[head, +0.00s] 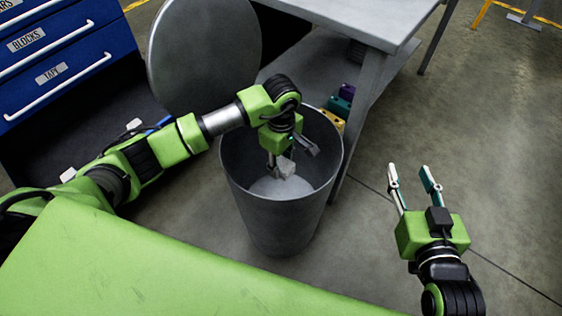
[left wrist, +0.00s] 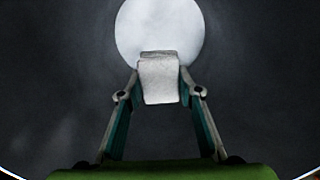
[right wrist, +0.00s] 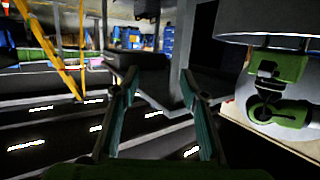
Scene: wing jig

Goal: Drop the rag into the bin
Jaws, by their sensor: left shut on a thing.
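The rag (head: 286,167) is a small pale grey folded cloth. It also shows in the left wrist view (left wrist: 160,80). My left gripper (head: 280,158) is shut on the rag and points down inside the mouth of the bin. The bin (head: 270,220) is a tall round grey metal can, and its round lid (head: 205,50) stands open behind it. In the left wrist view the bin's pale floor (left wrist: 160,25) lies beyond the rag, with the dark wall around it. My right gripper (head: 412,180) is open and empty, out to the right of the bin.
A grey table (head: 350,18) with a lower shelf stands behind the bin, its leg (head: 358,120) close to the bin's right side. Colored blocks (head: 340,105) sit on the shelf. A blue drawer cabinet (head: 60,55) is at the left.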

